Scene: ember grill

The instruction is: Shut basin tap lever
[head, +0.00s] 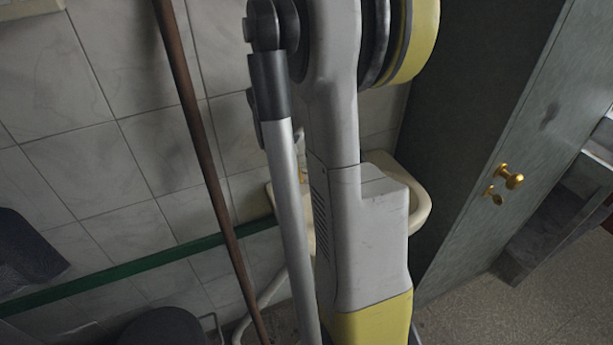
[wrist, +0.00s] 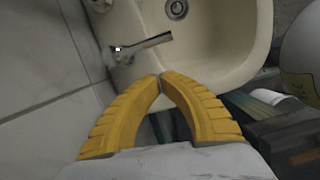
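The cream basin (wrist: 225,62) fills the upper part of the wrist view, with a round drain (wrist: 176,8) at the top. The grey metal tap (wrist: 145,45) sits on its left rim and points right over the bowl. I cannot clearly tell its lever from its spout. My gripper (wrist: 161,76) has two yellow ribbed fingers whose tips meet, with nothing seen between them. The tips show just below the tap in the picture, apart from it. In the head view the basin (head: 421,205) is mostly hidden behind my arm, and my gripper is out of sight.
A tiled wall (head: 110,130) stands behind the basin. A brown pole (head: 205,160) and a green strip (head: 130,266) cross it. A dark door (head: 510,130) with a brass knob (head: 511,177) is at right. A pale rounded object (wrist: 303,50) is right of the basin.

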